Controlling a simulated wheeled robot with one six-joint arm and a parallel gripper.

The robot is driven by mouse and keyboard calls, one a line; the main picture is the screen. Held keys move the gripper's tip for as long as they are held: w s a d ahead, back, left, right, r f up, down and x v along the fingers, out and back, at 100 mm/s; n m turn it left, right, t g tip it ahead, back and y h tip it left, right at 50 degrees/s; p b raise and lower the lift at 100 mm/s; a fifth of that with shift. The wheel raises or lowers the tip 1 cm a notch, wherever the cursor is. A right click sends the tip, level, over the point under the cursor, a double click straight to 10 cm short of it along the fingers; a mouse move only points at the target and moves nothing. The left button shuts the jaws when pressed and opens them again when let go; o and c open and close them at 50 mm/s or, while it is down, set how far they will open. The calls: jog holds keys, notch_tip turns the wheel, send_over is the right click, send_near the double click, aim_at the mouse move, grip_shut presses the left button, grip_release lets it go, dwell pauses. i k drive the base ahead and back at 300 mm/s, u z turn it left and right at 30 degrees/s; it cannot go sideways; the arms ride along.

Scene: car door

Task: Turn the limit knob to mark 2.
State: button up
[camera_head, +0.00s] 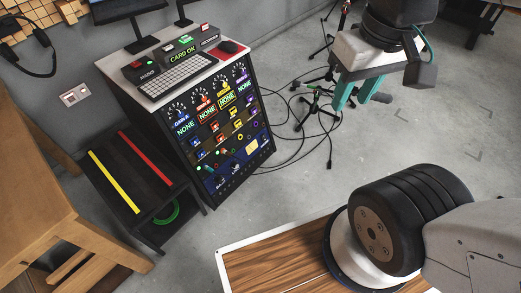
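A black control panel (226,153) stands left of centre, with a row of dial scales and coloured labels along its top. The labels are too small to read surely, so I cannot tell which dial is the limit knob or where its pointer stands. One dial has a yellow label (223,90). Below are green, red and yellow boxes reading NONE. My gripper (354,96) hangs at the upper right, well to the right of the panel. Its two teal fingers are apart, with nothing seen between them.

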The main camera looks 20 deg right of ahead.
aim_at(233, 165)
jog(key=z, duration=0.25)
jog(key=i, duration=0.9)
jog(key=u, duration=0.1)
